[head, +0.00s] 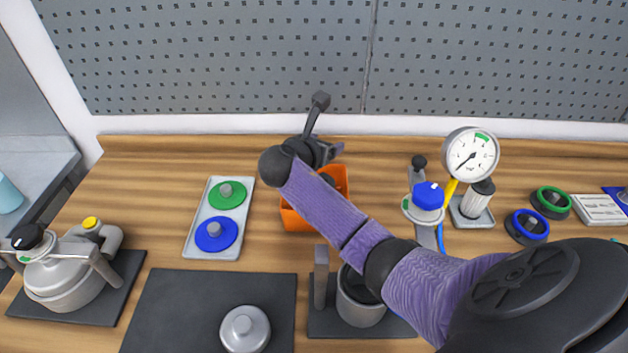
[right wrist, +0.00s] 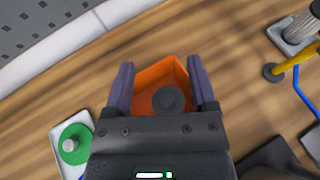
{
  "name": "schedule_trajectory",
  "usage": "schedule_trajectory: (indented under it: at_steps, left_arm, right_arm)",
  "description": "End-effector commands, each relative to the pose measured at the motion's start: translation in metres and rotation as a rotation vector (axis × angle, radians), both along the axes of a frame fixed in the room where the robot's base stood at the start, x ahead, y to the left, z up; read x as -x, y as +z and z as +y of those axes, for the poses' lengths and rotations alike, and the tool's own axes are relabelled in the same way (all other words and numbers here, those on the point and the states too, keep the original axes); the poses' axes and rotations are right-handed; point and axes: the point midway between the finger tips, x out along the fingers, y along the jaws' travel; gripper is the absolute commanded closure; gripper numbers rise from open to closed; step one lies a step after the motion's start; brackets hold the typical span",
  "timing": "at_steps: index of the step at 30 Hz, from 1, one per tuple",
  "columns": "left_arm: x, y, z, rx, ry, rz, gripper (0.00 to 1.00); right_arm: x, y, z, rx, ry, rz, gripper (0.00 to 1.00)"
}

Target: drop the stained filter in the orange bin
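The orange bin (head: 296,217) stands on the wooden bench near the back, partly hidden by my right arm. My right gripper (head: 322,150) is above it. In the right wrist view its two purple fingers (right wrist: 158,85) are apart, with the orange bin (right wrist: 150,76) beyond them. A dark round end cap (right wrist: 168,100) shows inside the bin's outline, clear of both fingers. It looks like the end of a filter, but its sides and any stain are hidden. A pale pleated filter (head: 475,203) with a dark cap stands on a small grey tray at right. My left gripper is out of view.
A tray (head: 191,247) with green and blue knobbed discs lies left of the bin. A pressure gauge (head: 470,155) and blue-capped fitting (head: 428,196) stand right. A grey cup-like housing (head: 358,306) is in front, beside a dark mat (head: 180,308). A perforated panel rises behind.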

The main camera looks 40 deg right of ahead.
Motion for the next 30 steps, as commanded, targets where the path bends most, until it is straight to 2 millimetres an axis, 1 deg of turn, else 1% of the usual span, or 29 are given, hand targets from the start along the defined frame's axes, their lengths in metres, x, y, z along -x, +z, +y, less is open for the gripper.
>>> schedule_trajectory:
  at_steps: [5,7,8,12,15,18,22,30]
  left_arm:
    - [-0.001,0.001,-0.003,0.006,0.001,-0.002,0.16]
    - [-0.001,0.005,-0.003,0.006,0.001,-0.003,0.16]
    - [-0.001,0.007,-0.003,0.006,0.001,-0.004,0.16]
    - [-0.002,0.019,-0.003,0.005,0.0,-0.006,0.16]
    - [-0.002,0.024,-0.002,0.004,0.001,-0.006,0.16]
    - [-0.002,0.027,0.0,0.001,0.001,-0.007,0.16]
    - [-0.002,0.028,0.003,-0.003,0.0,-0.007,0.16]
    - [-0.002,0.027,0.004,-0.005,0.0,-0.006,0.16]
  right_arm:
    - [0.0,0.0,0.001,-0.001,0.0,0.001,0.27]
    - [0.003,0.005,0.008,-0.001,0.002,0.001,0.27]
    - [0.005,0.008,0.013,-0.001,0.003,-0.001,0.27]
    - [0.018,0.023,0.045,-0.003,0.005,-0.001,0.27]
    - [0.027,0.032,0.065,-0.002,0.004,-0.001,0.27]
    - [0.033,0.036,0.078,-0.001,0.002,0.0,0.27]
    - [0.036,0.038,0.085,-0.001,0.0,0.0,0.27]
    - [0.036,0.038,0.085,-0.001,0.0,0.0,0.27]
